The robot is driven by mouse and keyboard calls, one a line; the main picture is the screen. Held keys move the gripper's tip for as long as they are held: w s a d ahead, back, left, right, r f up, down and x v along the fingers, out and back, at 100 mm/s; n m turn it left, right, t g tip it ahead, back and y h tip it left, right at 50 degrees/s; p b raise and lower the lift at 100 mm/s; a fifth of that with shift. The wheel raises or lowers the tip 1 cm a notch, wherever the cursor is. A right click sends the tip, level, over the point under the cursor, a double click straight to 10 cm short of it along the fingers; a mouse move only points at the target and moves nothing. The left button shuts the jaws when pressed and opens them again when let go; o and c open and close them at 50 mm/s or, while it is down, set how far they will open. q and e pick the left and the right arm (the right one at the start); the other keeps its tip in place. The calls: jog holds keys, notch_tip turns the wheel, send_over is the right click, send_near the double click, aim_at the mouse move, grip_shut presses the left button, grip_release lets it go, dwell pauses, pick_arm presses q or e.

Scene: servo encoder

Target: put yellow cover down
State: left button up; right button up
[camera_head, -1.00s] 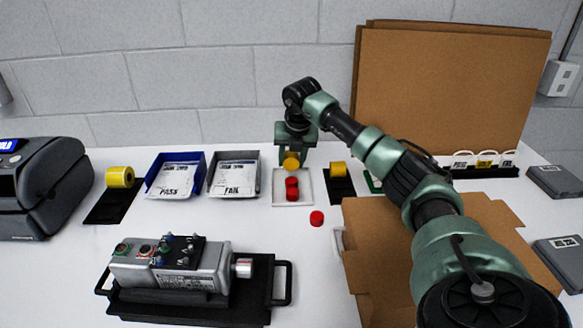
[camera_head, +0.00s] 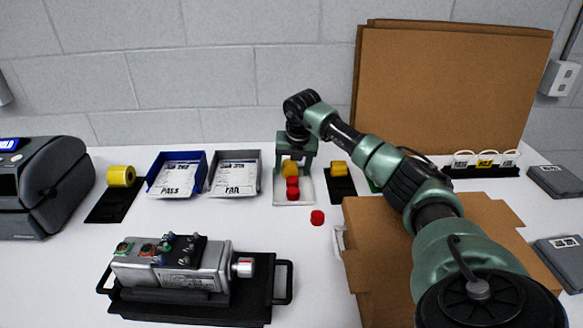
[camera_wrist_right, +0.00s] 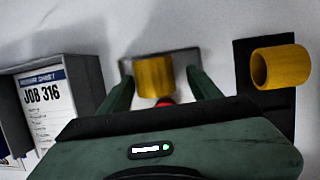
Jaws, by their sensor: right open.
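The yellow cover (camera_head: 289,168) is at the small white tray (camera_head: 280,200), behind the red caps (camera_head: 292,188). My right gripper (camera_head: 294,170) is open, with one finger on each side of the cover. In the right wrist view the yellow cover (camera_wrist_right: 154,77) sits between the two spread fingers, with gaps at both sides. A bit of red shows just below it. Whether the cover's underside rests fully on the tray is hidden. My left gripper is not in view.
Another yellow cylinder (camera_head: 339,169) lies on a black mat right of the tray. A grey FAIL bin (camera_head: 235,175) stands to the left. A loose red cap (camera_head: 317,217) lies in front. A metal encoder unit (camera_head: 185,267) sits in a black cradle.

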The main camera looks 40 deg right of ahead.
jog(key=v, duration=1.2)
jog(key=shift+b, duration=0.4)
jog(key=shift+w+r, duration=0.1)
